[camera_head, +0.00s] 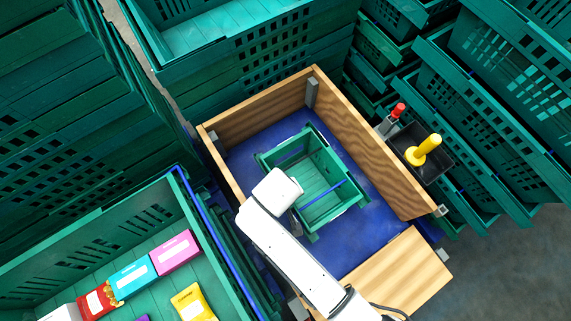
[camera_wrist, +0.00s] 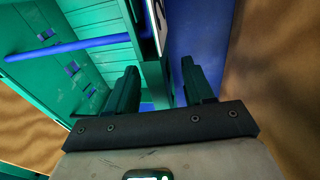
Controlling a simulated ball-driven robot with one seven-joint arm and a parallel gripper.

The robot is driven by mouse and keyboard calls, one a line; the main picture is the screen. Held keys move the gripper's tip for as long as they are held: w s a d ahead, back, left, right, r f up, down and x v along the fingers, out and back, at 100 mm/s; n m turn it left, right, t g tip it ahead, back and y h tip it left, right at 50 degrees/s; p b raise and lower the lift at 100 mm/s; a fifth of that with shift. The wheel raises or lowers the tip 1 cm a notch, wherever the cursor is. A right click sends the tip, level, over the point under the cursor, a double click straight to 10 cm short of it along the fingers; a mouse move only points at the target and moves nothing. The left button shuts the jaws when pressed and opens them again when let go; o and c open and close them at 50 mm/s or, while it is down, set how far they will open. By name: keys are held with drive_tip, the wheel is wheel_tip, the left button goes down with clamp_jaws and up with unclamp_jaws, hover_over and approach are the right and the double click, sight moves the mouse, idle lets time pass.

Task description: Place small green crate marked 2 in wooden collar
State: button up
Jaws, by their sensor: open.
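The small green crate (camera_head: 318,178) stands inside the wooden collar (camera_head: 365,150), on its blue floor (camera_head: 385,212). A blue bar crosses the crate's opening. My gripper (camera_head: 297,203) is at the crate's near-left side, mostly hidden by my white wrist. In the wrist view my open gripper (camera_wrist: 160,82) has its fingers on either side of the crate's wall, with the green crate (camera_wrist: 100,62) on the left and the blue floor (camera_wrist: 196,35) on the right. A gap shows between the fingers. I cannot read a number on the crate; a pale patch on its wall is seen edge-on.
A large green crate (camera_head: 172,205) with colourful food packets stands at the lower left. Tall stacks of green crates stand around the collar.

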wheel_tip(320, 180, up, 11)
drive_tip(key=s+p, duration=0.1)
drive_tip(key=shift+s+a, duration=0.35)
drive_tip(key=shift+s, duration=0.05)
drive_tip(key=shift+f, duration=0.15)
drive_tip(key=s+d+m, duration=0.2)
drive_tip(key=d+m, duration=0.1)
drive_tip(key=d, duration=1.3)
drive_tip(key=s+d+r+m, duration=0.2)
drive_tip(key=s+d+m, duration=0.2)
drive_tip(key=s+d, duration=0.5)
drive_tip(key=d, duration=0.3)
drive_tip(key=shift+s+d+r+g+y, duration=0.2)
drive_tip(key=shift+r+g+y, duration=0.1)
drive_tip(key=shift+r+g, duration=0.1)
